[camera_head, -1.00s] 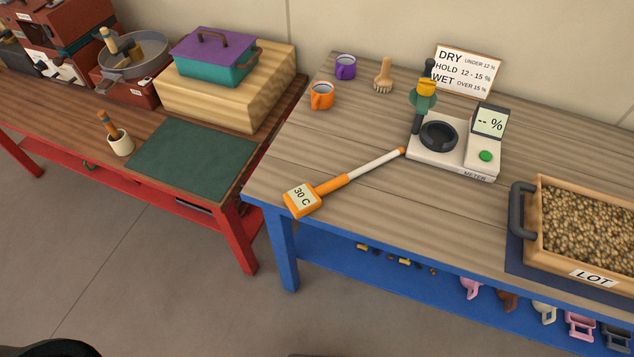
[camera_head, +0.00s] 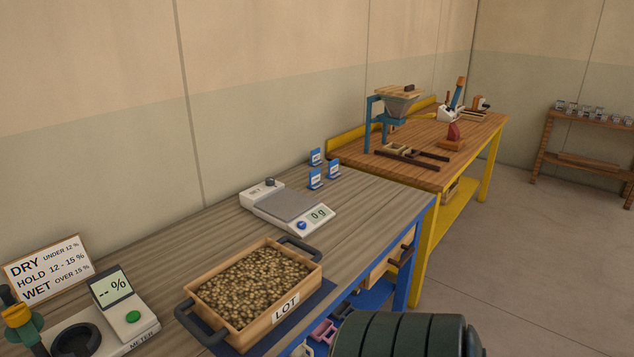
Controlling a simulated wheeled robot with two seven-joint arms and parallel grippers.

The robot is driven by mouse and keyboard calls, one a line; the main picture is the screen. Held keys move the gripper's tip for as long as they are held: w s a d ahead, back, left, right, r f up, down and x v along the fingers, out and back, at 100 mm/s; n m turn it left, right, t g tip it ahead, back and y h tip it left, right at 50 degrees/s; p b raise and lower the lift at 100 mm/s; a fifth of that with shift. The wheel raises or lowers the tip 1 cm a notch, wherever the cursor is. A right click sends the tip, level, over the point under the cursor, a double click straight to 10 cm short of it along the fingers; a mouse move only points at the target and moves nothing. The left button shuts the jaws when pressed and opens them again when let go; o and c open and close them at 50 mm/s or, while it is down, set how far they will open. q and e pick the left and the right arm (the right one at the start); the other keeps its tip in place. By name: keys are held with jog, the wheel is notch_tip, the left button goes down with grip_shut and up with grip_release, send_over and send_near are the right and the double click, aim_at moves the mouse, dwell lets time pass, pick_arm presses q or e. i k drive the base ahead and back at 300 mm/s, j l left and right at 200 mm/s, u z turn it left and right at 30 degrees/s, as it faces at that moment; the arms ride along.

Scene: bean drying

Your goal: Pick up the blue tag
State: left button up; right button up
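Several small blue tags with white faces stand upright at the far end of the grey wooden table, near the wall. One blue tag (camera_head: 315,157) is at the back, one (camera_head: 334,168) is to the right, and one (camera_head: 315,179) is nearest. The writing on them is too small to read. Neither of my grippers shows in the view, so their states are hidden.
A bean tray (camera_head: 286,309) marked LOT, a moisture meter (camera_head: 128,338) and a sign (camera_head: 48,269) are nearer. A yellow-legged bench (camera_head: 428,178) stands beyond. A dark green ribbed cylinder (camera_head: 405,335) is at the bottom.

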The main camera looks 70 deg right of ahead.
aim_at(315, 182)
jog(key=z, duration=2.2)
